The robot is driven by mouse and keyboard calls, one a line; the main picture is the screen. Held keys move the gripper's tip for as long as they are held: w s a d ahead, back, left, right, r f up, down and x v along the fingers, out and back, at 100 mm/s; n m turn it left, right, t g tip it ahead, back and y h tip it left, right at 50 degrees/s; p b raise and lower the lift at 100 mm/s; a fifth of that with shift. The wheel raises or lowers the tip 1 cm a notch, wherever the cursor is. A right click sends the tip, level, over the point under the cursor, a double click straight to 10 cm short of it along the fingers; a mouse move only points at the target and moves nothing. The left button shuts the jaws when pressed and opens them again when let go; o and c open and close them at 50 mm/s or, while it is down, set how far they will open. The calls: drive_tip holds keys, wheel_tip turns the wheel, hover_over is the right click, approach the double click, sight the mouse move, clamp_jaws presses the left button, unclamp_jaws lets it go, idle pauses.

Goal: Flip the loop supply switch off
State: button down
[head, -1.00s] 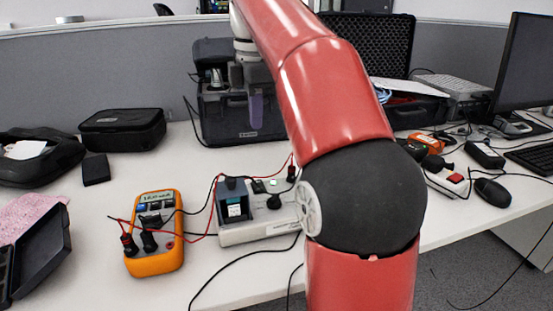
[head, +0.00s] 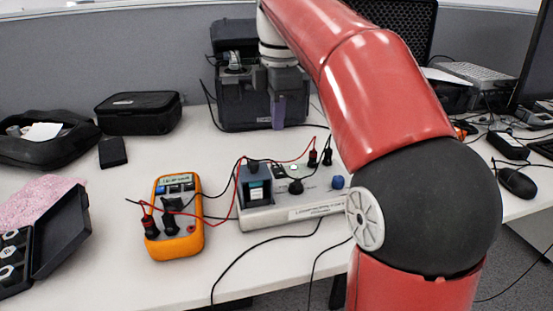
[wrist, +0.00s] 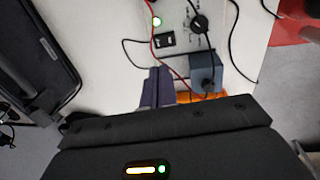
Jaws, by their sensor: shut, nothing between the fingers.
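The grey instrument box (head: 285,215) stands on the table, with a dark blue-grey block at its left end. In the wrist view its panel (wrist: 178,12) shows a small black switch (wrist: 165,40) beside a lit green lamp (wrist: 157,21). The lamp also shows in the head view (head: 293,167). I cannot tell which way the switch is tipped. My gripper (head: 278,125) hangs beyond the box, fingers pointing down. In the wrist view its dark purple fingers (wrist: 157,88) are together and empty, just below the switch in the picture and apart from it.
An orange multimeter (head: 175,240) with red and black leads stands left of the box. Leads cross the box and table. A black case (head: 138,113) lies behind left, an open dark case (head: 62,232) at front left. A mouse (head: 517,183) lies right.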

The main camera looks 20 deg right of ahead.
sight(276, 167)
drive_tip(key=f, duration=0.3)
drive_tip(key=f+b, duration=0.1)
drive_tip(key=f, duration=0.2)
drive_tip(key=w+f, duration=0.1)
drive_tip(key=f, duration=0.2)
drive_tip(key=shift+w+f+b, duration=0.1)
drive_tip(key=shift+f+b, duration=0.2)
drive_tip(key=shift+b, duration=0.05)
drive_tip(key=shift+f, duration=0.1)
